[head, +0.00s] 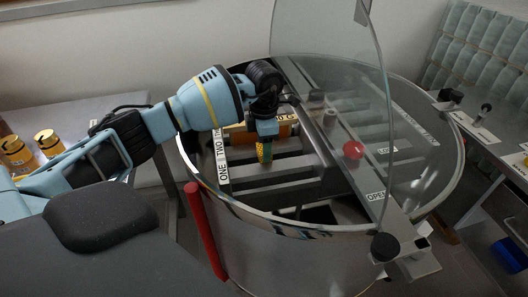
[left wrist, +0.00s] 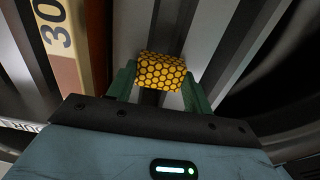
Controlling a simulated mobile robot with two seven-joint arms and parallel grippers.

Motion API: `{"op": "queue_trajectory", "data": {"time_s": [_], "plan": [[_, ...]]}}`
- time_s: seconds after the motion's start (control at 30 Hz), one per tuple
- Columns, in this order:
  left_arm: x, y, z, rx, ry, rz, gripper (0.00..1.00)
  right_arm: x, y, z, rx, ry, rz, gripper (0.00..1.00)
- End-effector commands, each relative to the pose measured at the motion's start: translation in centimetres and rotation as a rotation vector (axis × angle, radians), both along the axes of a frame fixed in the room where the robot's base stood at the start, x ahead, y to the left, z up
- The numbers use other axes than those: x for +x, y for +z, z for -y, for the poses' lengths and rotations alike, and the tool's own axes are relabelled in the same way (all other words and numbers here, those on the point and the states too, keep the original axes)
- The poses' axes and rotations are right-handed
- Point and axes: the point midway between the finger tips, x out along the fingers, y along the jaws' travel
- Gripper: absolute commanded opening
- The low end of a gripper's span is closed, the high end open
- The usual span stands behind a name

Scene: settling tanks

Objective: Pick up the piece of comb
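The piece of comb (left wrist: 161,71) is a small yellow block with a dark hexagon pattern. In the left wrist view it sits between the two green fingers of my left gripper (left wrist: 160,84), which touch it on both sides. In the head view my left gripper (head: 264,150) points down inside the round metal tank (head: 290,222), with a bit of yellow from the comb at its fingertips. The bars below and part of the comb are hidden by the fingers. My right gripper is in neither view.
A clear lid (head: 335,55) stands raised over the tank. A red knob (head: 353,149) sits on the crossbar. A brown and yellow bar marked 30 (left wrist: 75,45) lies left of the gripper. Golden jars (head: 15,152) stand on the left table.

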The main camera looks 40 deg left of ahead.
Motion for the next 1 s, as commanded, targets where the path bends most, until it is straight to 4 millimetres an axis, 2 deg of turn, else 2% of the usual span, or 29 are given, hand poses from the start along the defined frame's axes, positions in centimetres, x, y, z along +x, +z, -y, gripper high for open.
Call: {"op": "queue_trajectory", "data": {"time_s": [0.03,0.13,0.17,0.47,0.57,0.8,1.0], "plan": [[0.0,0.0,0.0,0.000,0.000,0.000,0.42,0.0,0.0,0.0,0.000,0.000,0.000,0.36],[0.0,0.0,0.0,0.000,0.000,0.000,0.29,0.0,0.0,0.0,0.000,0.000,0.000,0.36],[0.0,0.0,0.0,-0.001,0.000,0.001,0.28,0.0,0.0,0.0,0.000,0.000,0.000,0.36],[0.1,0.8,0.0,-0.001,0.000,0.002,0.28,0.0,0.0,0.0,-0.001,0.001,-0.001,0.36],[0.1,2.1,0.0,-0.001,-0.001,0.004,0.28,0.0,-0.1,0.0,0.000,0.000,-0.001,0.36],[0.1,6.7,0.0,0.000,0.000,0.005,0.28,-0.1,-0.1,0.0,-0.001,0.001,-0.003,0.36],[0.0,9.3,0.0,-0.001,0.000,0.001,0.28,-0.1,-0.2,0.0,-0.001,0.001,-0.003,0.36]]}}
